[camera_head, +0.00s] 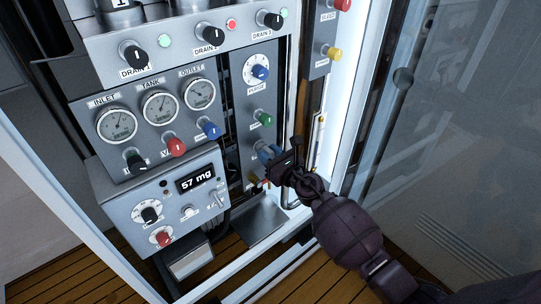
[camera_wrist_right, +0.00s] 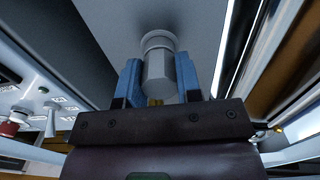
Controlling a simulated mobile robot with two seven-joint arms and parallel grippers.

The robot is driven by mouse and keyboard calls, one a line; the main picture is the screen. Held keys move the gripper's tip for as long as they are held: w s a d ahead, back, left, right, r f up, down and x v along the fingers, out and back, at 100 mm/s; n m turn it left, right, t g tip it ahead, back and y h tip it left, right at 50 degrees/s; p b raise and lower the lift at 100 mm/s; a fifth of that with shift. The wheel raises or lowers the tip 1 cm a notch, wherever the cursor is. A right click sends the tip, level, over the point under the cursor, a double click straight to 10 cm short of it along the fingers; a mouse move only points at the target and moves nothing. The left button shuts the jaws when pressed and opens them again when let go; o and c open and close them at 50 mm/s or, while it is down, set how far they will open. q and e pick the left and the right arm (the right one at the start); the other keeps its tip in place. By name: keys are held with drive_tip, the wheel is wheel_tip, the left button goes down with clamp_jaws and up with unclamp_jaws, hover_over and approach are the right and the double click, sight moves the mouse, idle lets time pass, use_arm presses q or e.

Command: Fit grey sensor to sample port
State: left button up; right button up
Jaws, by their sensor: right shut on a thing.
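My right gripper (camera_head: 270,155) is at the lower part of the narrow panel column, below the green knob. In the right wrist view its two blue fingers (camera_wrist_right: 160,80) are shut on the grey sensor (camera_wrist_right: 159,67), a short grey cylinder with a brass-coloured bit at its near end. The sensor's far end meets a pale round collar (camera_wrist_right: 158,39) on the grey panel face, which looks like the sample port. I cannot tell whether it is seated or only touching. My left gripper is not in view.
A green knob (camera_head: 263,119) and the purge dial (camera_head: 257,69) are above the gripper. A gauge panel (camera_head: 118,94) and a box with a "57 mg" display (camera_head: 196,178) stand to the left. A white cabinet frame and glass door (camera_head: 440,130) are close on the right.

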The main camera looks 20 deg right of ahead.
drive_tip(key=o, duration=1)
drive_tip(key=v, duration=1)
drive_tip(key=shift+s+p, duration=0.3)
drive_tip(key=shift+p, duration=0.05)
drive_tip(key=shift+d, duration=0.1)
